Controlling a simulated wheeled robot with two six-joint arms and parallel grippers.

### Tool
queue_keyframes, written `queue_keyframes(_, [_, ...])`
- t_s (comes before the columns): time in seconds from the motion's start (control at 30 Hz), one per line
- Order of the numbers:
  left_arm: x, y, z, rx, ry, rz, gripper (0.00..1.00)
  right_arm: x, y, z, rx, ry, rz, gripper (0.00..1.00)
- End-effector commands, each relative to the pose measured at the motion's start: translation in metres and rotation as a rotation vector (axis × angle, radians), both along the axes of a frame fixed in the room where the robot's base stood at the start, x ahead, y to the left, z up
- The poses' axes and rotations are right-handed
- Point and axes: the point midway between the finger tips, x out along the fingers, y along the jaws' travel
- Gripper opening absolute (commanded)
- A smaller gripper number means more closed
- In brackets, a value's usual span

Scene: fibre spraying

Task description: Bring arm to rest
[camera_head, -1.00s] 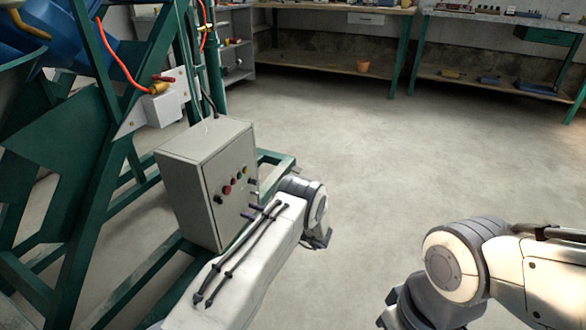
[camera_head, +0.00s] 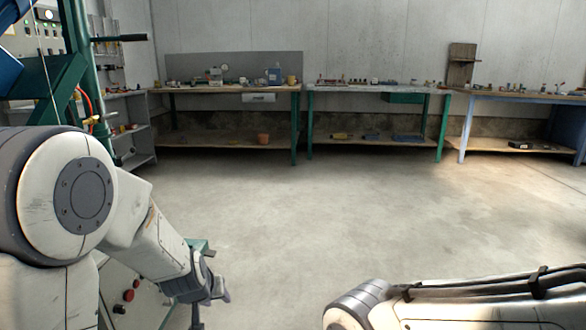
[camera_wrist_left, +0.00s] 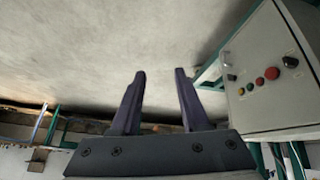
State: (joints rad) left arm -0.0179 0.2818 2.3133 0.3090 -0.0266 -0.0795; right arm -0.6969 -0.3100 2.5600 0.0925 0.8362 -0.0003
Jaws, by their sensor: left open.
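My left arm (camera_head: 68,190) comes in from the left in the head view, with its forearm sloping down to the wrist. My left gripper (camera_wrist_left: 160,73) shows in the wrist view with two dark fingers apart and nothing between them. It is beside the grey control box (camera_wrist_left: 270,75), apart from it. In the head view the box (camera_head: 135,300) is mostly hidden behind my left arm. My right arm (camera_head: 450,308) shows at the bottom right, and its gripper is out of frame.
A green frame (camera_head: 75,50) stands at the far left. The concrete floor (camera_head: 310,220) in the middle is clear.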

Motion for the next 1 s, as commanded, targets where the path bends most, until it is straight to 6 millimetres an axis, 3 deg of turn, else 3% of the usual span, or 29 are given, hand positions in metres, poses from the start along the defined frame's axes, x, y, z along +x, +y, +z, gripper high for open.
queue_keyframes(0.1, [-0.054, -0.003, 0.002, 0.017, 0.116, -0.081, 0.45, 0.0, 0.0, 0.0, 0.0, 0.0, 0.0, 0.0])
queue_keyframes(0.4, [-0.159, 0.002, 0.002, 0.091, 0.348, -0.218, 0.45, 0.0, 0.0, 0.0, 0.0, 0.0, 0.0, 0.0])
queue_keyframes(0.67, [-0.187, -0.059, 0.022, 0.106, 0.388, -0.427, 0.45, 0.0, 0.0, 0.001, 0.0, 0.0, 0.0, 0.0])
queue_keyframes(1.0, [-0.251, -0.116, 0.049, 0.14, 0.456, -0.709, 0.45, 0.0, 0.0, 0.002, 0.0, 0.0, 0.0, 0.0])
